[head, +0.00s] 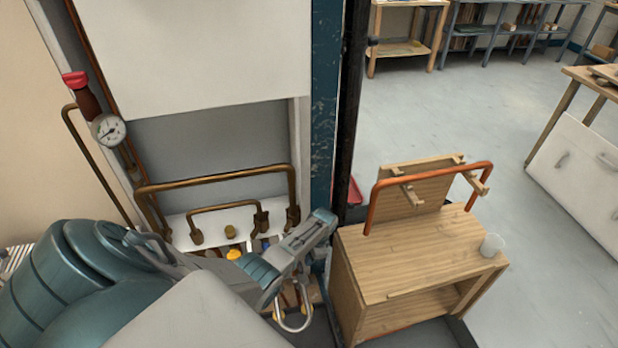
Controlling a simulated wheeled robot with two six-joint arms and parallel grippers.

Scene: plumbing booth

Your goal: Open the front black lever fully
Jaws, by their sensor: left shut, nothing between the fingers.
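My left gripper (318,226) is shut and empty. It points up and right, in front of the foot of the blue post, beside the lower right end of the copper pipework (220,178). I cannot make out a black lever; my left arm and gripper cover much of the area below the pipes. A yellow part (234,253) and a small blue part show just behind my arm, partly hidden. My right gripper is not in view.
A gauge (108,130) and a red-handled valve (76,79) are at upper left. A blue post (325,100) stands behind my gripper. A wooden bench (415,258) with an orange tube frame (430,170) and a white cup (491,245) stands right.

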